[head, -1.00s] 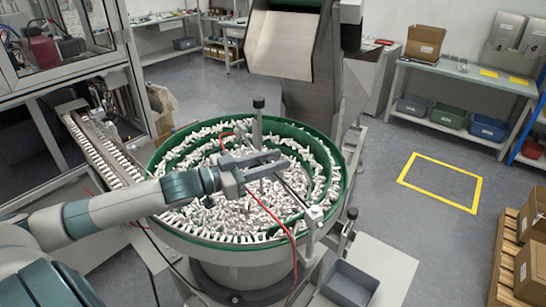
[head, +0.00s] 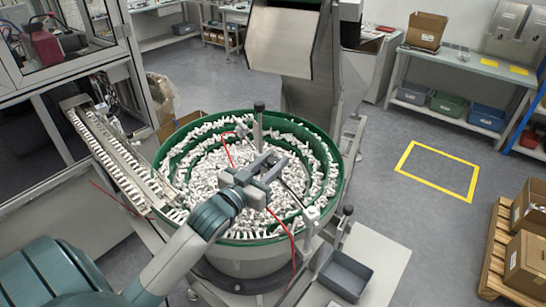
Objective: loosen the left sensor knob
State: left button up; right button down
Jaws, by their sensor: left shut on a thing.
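My left gripper (head: 270,162) reaches in over the bowl from the lower left, and its jaws are closed at the sensor fixture above the parts. The left sensor knob is hidden between the fingers, so I cannot see its shape or how far it is turned. A black-topped upright post (head: 259,107) stands just behind the gripper. A thin sensor rod runs from the gripper area to a pale bracket (head: 312,214) on the bowl's right rim. Another black knob (head: 347,210) shows beside that rim. My right gripper is out of view.
The green-lined feeder bowl (head: 340,190) is full of small white parts. A loose red cable (head: 284,228) hangs over its front. A feed track (head: 118,160) leaves to the left, and a metal hopper (head: 280,45) rises behind. A grey bin (head: 345,277) sits at front right.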

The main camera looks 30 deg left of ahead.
pick_arm(q)
jog(key=shift+n+g+y+p, duration=0.35)
jog(key=shift+n+y, duration=1.25)
jog(key=shift+y, duration=0.8)
jog(key=shift+n+y, duration=0.5)
jog(key=shift+y, duration=0.4)
jog(key=shift+r+g+y, duration=0.1)
jog(key=shift+g+y, duration=0.2)
jog(key=shift+g, duration=0.05)
jog(key=o, duration=1)
jog(key=shift+o, duration=0.2)
jog(key=shift+w+n, duration=0.1)
jog(key=shift+n, duration=0.2)
